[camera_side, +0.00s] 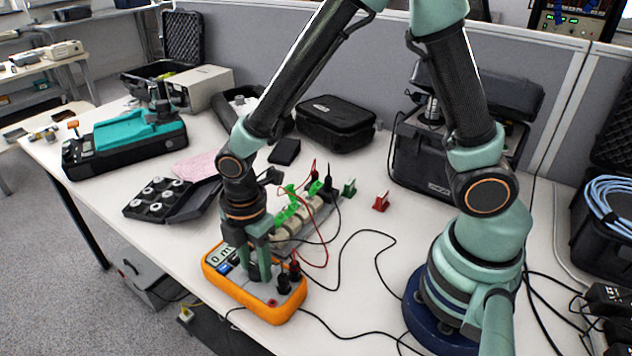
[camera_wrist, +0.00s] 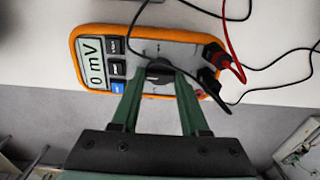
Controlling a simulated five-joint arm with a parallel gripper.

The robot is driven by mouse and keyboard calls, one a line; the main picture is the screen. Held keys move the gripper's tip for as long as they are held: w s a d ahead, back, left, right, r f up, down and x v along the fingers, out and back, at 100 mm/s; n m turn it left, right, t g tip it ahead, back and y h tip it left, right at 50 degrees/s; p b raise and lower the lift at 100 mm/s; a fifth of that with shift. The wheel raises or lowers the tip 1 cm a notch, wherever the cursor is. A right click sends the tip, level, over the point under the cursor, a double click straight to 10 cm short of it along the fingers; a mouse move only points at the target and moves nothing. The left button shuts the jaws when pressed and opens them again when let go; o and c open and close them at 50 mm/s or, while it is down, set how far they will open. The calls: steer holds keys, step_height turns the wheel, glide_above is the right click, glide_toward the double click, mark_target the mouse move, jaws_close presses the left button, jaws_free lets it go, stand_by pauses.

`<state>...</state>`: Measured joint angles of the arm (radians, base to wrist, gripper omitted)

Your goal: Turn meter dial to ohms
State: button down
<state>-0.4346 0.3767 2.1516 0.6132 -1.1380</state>
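The orange-edged multimeter (camera_side: 268,309) lies face up near the front edge of the white table. Its display (camera_wrist: 94,62) reads "0 mV" in the wrist view. The black meter dial (camera_wrist: 158,70) is in the middle of its grey face. My gripper (camera_side: 256,272) points down over the meter. In the wrist view, its two green fingers (camera_wrist: 160,74) stand on either side of the dial and look closed against it. The fingers hide part of the dial and its markings, so I cannot read where it points.
Black and red probe plugs (camera_side: 287,278) stand in the meter beside my fingers, with leads (camera_side: 345,240) looping over the table. A board with green clips (camera_side: 290,212) lies behind. A black tray of round parts (camera_side: 158,196) is to the left. The table's front edge is close.

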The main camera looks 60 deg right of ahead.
mark_target(255, 266)
steer(key=shift+m, duration=0.3)
steer(key=m, duration=0.3)
steer(key=shift+w+m, duration=0.1)
steer(key=shift+m, duration=1.9)
steer(key=shift+c, duration=2.1)
jaws_free()
steer(key=shift+r, duration=0.1)
step_height(255, 266, up, 12)
